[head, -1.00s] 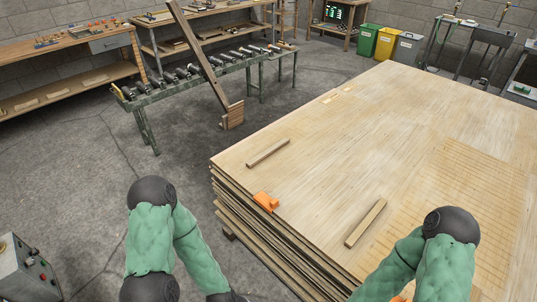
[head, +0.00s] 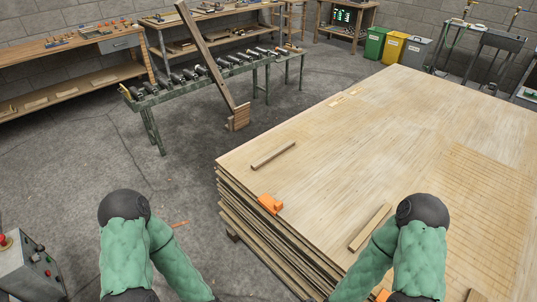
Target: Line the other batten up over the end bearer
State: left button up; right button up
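Two short wooden battens lie flat and apart on top of the veneer stack (head: 440,110). The far batten (head: 273,155) lies near the left edge. The near batten (head: 370,227) lies beside my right forearm, which may cover its lower end. A dark bearer end (head: 233,236) shows under the stack's left corner. Both my forearms run out at the bottom of the head view, so neither gripper shows. I cannot tell what they hold.
An orange block (head: 270,204) sits at the stack's near left edge. A brown wooden piece (head: 475,296) shows at bottom right. A roller conveyor (head: 215,75) stands beyond open floor.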

aim_at(267, 158)
jog(key=i+j+z, duration=0.1)
jog(key=z, duration=0.25)
jog(key=j+z, duration=0.3)
jog(key=i+j+z, duration=0.1)
jog(key=j, duration=0.35)
jog(key=i+j+z, duration=0.1)
jog(key=j, duration=0.3)
jog(key=i+j+z, duration=0.1)
jog(key=j, duration=0.4)
jog(key=i+j+z, duration=0.1)
jog(key=j, duration=0.35)
jog(key=i+j+z, duration=0.1)
jog(key=j, duration=0.35)
jog(key=i, duration=0.1)
